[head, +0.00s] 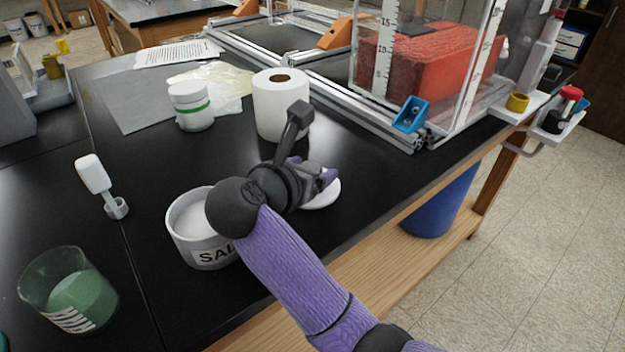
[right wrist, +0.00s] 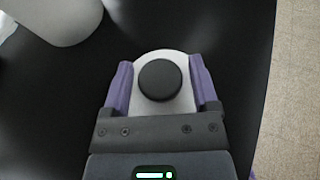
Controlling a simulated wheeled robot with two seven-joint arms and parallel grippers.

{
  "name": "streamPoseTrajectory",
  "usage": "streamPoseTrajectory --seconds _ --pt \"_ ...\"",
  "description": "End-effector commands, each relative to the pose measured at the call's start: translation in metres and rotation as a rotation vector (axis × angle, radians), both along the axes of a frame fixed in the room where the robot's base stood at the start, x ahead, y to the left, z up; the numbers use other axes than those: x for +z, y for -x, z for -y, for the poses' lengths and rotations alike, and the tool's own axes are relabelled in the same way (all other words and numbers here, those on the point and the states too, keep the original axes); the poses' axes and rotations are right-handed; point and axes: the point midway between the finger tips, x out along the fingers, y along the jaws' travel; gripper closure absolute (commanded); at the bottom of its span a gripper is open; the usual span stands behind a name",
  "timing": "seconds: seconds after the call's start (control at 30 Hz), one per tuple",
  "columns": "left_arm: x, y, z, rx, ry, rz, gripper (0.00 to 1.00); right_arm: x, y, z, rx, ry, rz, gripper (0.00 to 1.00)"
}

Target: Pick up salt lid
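The salt lid (head: 325,196) is a white disc lying on the black table, right of the salt container. In the right wrist view the lid (right wrist: 160,56) shows with its round black knob (right wrist: 160,80). My right gripper (head: 324,178) is over the lid, partly covering it in the head view. In the right wrist view my right gripper (right wrist: 161,78) is open, one purple finger on each side of the knob, with a gap on both sides. The white salt container (head: 207,252) stands open, full of white salt, partly behind my right arm. My left gripper is out of view.
A paper roll (head: 281,107) and a white jar with a green band (head: 191,106) stand behind. A green-filled beaker (head: 70,292) and a white brush in a holder (head: 97,180) are at left. The table's front edge (head: 358,238) is close to the lid.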

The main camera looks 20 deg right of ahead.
Motion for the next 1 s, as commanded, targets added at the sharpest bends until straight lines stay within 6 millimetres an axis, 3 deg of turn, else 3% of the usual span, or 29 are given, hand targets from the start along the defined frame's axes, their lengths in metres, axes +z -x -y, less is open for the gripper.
streamPoseTrajectory --seconds 0.03,0.33,0.67,0.77,1.0 --pt "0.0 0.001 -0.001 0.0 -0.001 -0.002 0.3 0.0 0.0 0.0 0.0 0.0 0.0 0.36" --pt "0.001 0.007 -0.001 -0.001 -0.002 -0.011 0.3 0.0 0.0 0.0 0.0 0.0 0.0 0.99" --pt "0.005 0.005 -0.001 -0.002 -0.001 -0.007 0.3 0.009 0.0 0.0 0.0 -0.002 0.002 1.0" --pt "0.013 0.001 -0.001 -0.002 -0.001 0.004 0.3 0.03 0.0 0.0 0.0 -0.002 0.004 1.0" --pt "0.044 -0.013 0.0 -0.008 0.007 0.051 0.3 0.116 0.001 -0.001 0.0 -0.006 0.008 1.0"
